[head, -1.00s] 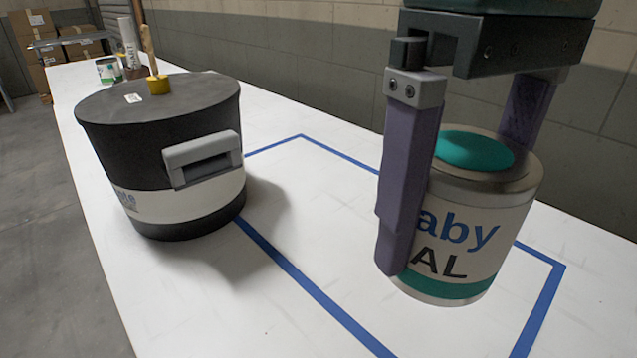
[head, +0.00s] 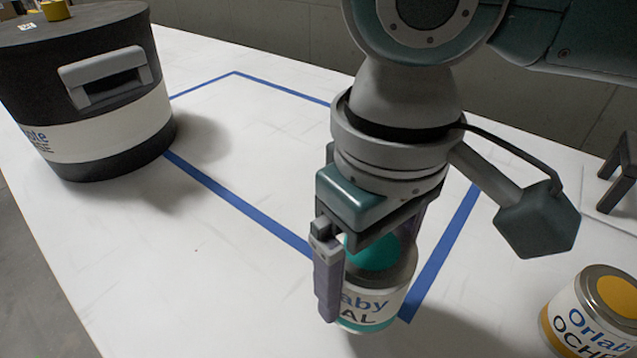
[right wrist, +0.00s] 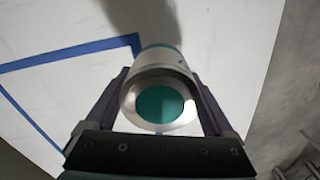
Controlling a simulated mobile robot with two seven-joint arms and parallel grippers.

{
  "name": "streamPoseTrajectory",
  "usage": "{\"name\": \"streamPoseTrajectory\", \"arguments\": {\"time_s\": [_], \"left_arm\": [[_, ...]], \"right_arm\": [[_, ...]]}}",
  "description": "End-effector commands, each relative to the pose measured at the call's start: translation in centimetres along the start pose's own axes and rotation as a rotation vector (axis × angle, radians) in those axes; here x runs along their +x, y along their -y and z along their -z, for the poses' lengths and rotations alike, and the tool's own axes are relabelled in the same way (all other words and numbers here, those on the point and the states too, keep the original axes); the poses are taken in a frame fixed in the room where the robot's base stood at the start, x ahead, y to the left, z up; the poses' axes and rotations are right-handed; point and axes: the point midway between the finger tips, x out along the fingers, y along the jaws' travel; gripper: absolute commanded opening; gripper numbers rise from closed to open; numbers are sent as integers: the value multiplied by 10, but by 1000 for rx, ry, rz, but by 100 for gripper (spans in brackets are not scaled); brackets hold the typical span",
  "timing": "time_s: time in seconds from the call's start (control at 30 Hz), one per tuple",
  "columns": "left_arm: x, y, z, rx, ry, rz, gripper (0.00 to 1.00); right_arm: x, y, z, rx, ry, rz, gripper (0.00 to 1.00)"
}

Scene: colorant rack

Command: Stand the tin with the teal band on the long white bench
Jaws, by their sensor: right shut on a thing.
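The tin with the teal band (head: 372,305) is a pale-labelled can with a teal spot on its metal lid. My right gripper (head: 368,280) is shut on it, one finger on each side, and the tin looks upright. It is over the near corner of a blue tape outline on the long white bench (head: 190,270). I cannot tell whether its base touches the bench. In the right wrist view the tin (right wrist: 160,102) sits between both fingers, lid towards the camera. My left gripper is not in view.
A large black and white drum (head: 85,130) with a grey side handle stands at the left. An ochre-spotted tin (head: 598,315) stands at the lower right. A dark stand (head: 617,180) is at the right edge. The taped area (head: 265,150) behind the tin is bare.

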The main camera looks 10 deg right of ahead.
Motion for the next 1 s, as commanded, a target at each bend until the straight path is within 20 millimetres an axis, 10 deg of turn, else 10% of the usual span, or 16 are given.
{"name": "streamPoseTrajectory", "arguments": {"time_s": [0.3, 0.7, 0.73, 1.0], "left_arm": [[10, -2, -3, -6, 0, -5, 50], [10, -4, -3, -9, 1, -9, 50], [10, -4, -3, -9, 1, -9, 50], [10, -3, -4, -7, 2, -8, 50]], "right_arm": [[43, 0, 0, 0, 0, 1, 23], [47, 1, 0, -1, 0, 1, 23], [46, 1, 0, -2, 0, 1, 91], [46, 0, 0, -1, -1, 1, 100]]}}
